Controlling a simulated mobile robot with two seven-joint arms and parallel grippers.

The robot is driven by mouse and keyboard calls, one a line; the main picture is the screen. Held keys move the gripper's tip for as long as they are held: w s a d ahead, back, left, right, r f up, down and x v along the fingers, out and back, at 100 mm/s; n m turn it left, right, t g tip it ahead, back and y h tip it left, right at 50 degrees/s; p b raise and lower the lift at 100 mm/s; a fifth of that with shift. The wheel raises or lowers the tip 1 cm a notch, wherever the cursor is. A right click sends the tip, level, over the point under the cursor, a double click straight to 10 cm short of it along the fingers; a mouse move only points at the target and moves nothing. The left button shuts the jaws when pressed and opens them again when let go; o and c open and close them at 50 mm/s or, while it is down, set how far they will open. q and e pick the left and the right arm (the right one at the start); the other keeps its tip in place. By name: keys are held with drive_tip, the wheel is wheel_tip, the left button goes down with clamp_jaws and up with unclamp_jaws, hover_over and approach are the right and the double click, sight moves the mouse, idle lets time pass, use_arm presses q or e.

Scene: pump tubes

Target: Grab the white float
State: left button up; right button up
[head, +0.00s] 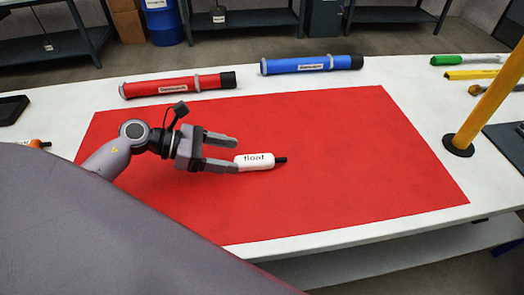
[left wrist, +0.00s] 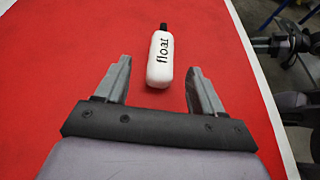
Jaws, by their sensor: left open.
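The white float (head: 255,161) lies on its side on the red mat (head: 340,150). It has a black tip and the word "float" on it.
A red tube (head: 170,86) and a blue tube (head: 312,64) lie behind the mat on the white table (head: 420,98). A yellow post (head: 485,105) stands at the right. Several tools, including a green-handled one (head: 452,60), lie at the back right. The mat around the float is clear.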

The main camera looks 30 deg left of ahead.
sight(246, 158)
use_arm(q)
drive_tip(key=p+x, duration=0.1)
drive_tip(key=x, duration=0.5)
drive_tip(key=shift+d+f, duration=0.15)
drive_tip(key=shift+d, duration=0.1)
drive_tip(key=shift+c, duration=0.3)
drive_tip(key=c, duration=1)
